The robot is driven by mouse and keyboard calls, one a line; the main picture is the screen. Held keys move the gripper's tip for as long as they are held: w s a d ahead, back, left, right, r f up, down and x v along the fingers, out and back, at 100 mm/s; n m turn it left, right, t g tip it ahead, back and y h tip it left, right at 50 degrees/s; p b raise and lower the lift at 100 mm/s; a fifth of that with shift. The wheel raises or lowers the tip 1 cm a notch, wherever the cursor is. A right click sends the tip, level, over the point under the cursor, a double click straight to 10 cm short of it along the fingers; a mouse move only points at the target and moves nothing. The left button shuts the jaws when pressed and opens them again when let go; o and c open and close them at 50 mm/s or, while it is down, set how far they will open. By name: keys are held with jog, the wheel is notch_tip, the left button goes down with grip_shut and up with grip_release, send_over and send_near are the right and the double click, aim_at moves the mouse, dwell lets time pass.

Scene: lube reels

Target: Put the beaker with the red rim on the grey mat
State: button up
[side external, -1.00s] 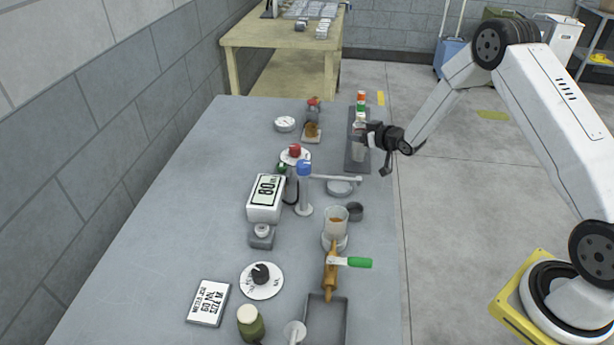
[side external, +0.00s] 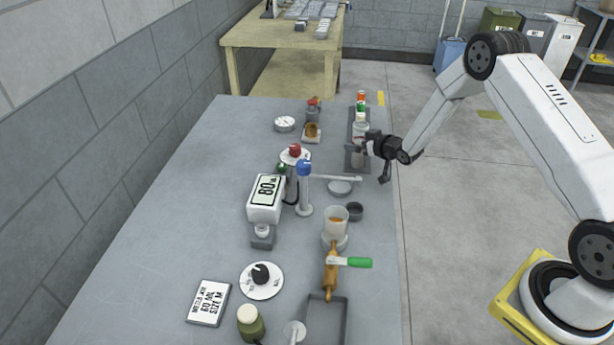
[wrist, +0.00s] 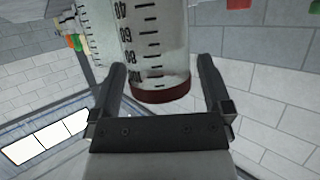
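The beaker with the red rim (wrist: 155,45) is clear with black graduations. In the wrist view its dark red rim (wrist: 160,93) lies between the fingers of my gripper (wrist: 163,82). A gap shows between the rim and the right finger, so the gripper is open. In the side view the gripper (side external: 368,147) is at a clear vessel (side external: 356,160) on a dark grey strip, and its fingers partly hide it. A round grey pad (side external: 340,188) lies in front of the strip; I cannot tell which is the grey mat.
Bottles with green and orange caps (side external: 361,99) stand behind on the strip (side external: 351,127). A blue-topped post (side external: 304,190) has an arm reaching above the pad. A brown-filled beaker (side external: 335,223) and dark cup (side external: 355,211) stand nearer.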

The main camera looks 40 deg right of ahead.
jog(key=shift+r, duration=0.15)
jog(key=v, duration=1.2)
dwell(0.3)
jog(key=shift+r, duration=0.1)
dwell(0.5)
jog(key=s+a+r+g, duration=0.3)
jog(key=s+a+g, duration=0.2)
jog(key=s, duration=0.5)
jog(key=s+a+r+g, duration=0.4)
jog(key=s+a+g, duration=0.2)
jog(key=s+a, duration=0.3)
jog(key=shift+s+a+r, duration=0.25)
jog(key=shift+s+a, duration=0.15)
jog(key=shift+a, duration=0.35)
